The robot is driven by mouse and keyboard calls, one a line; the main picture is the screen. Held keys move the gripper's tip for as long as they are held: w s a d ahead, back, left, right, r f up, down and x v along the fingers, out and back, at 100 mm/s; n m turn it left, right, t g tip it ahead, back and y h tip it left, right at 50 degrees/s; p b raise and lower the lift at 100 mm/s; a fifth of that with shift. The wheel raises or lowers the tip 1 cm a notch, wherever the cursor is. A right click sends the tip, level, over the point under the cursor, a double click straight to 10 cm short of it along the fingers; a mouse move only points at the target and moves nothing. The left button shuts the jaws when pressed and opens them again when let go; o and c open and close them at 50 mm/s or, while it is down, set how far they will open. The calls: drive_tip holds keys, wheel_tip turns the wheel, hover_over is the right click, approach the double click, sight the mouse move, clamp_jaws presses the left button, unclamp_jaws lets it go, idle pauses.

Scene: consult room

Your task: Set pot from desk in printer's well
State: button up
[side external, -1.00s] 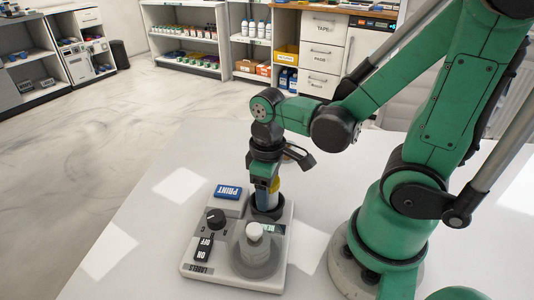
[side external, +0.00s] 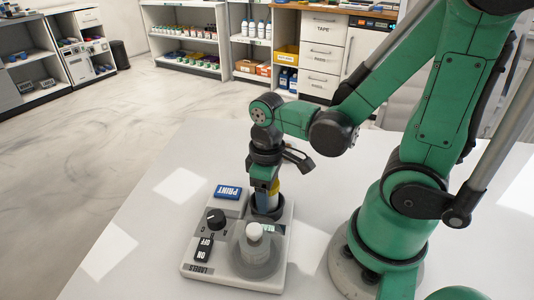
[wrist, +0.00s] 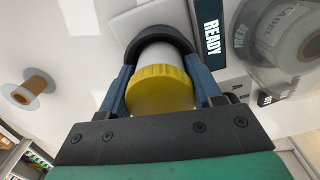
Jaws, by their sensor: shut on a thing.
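The pot (wrist: 160,88) has a yellow ribbed lid and a white body. My gripper (wrist: 163,76) is shut on it, one blue finger on each side. The dark round well (wrist: 152,38) of the printer curves around the pot's far end in the wrist view. In the side view my gripper (side external: 267,194) points down over the well (side external: 267,211) at the printer's back right. The fingertips and lower pot are at the well's rim; the pot's bottom is hidden. The printer (side external: 223,262) is a light grey box on the white desk (side external: 140,218).
The printer carries a blue PRINT button (side external: 228,192), a black knob (side external: 215,218), an ON/OFF switch (side external: 203,249) and a clear round cover (side external: 256,262) close to the well. A spool (wrist: 33,86) shows in the wrist view. Desk left of the printer is clear.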

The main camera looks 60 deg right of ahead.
drive_tip(key=shift+f, duration=0.5)
idle(0.3)
drive_tip(key=o, duration=1.3)
drive_tip(key=c, duration=0.3)
drive_tip(key=shift+r, duration=3.5)
drive_tip(key=shift+w+r+t, duration=0.15)
drive_tip(key=shift+w+t, duration=0.25)
drive_tip(key=shift+t, duration=0.1)
drive_tip(key=w+r+t, duration=0.1)
drive_tip(key=t, duration=0.1)
drive_tip(key=w+r+m+t, duration=0.1)
drive_tip(key=w+t, duration=0.1)
drive_tip(key=w+a+r+m+t, duration=0.1)
drive_tip(key=t, duration=0.1)
drive_tip(key=shift+w+r, duration=0.25)
drive_tip(key=shift+r, duration=0.1)
